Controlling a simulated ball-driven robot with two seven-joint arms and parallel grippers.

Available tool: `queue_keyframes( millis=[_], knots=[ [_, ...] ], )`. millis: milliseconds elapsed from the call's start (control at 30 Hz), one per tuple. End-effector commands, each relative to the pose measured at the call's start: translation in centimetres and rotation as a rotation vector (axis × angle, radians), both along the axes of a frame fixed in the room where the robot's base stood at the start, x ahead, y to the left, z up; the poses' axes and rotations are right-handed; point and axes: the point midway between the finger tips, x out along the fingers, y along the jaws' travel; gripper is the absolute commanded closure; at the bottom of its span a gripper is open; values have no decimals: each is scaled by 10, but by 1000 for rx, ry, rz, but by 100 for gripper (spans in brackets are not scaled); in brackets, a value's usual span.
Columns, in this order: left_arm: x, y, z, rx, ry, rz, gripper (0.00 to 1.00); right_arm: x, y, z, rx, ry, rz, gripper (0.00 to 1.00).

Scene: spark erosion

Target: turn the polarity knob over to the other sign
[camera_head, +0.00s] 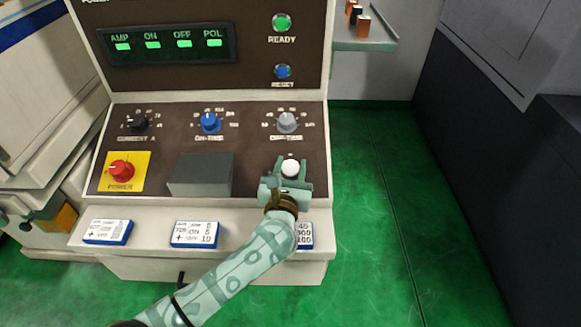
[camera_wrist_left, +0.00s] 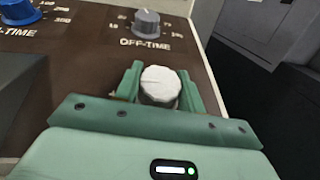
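The polarity knob (camera_head: 290,168) is a round white knob at the lower right of the brown control panel, below the off-time knob. My left gripper (camera_head: 290,181) comes up from below with one finger on each side of it. In the left wrist view the white knob (camera_wrist_left: 160,86) fills the space between the green fingers, which look shut on its sides. The knob's pointer and sign marks are hidden or too small to read. My right gripper is in neither view.
A grey off-time knob (camera_head: 287,121), a blue on-time knob (camera_head: 209,123) and a black current knob (camera_head: 136,123) stand above. A grey block (camera_head: 201,175) and a red power button (camera_head: 121,169) are to the left. Label cards lie on the ledge (camera_head: 150,253). Green floor is free at right.

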Motion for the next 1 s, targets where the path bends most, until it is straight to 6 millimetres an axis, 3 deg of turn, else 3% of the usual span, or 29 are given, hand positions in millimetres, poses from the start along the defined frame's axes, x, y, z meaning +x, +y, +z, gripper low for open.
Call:
queue_keyframes(
  millis=[467,1000],
  knots=[
    [0,1,0,25,-1,-59,83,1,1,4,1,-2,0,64],
    [1,1,1,181,-1,-475,83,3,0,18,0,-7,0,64]
  ],
)
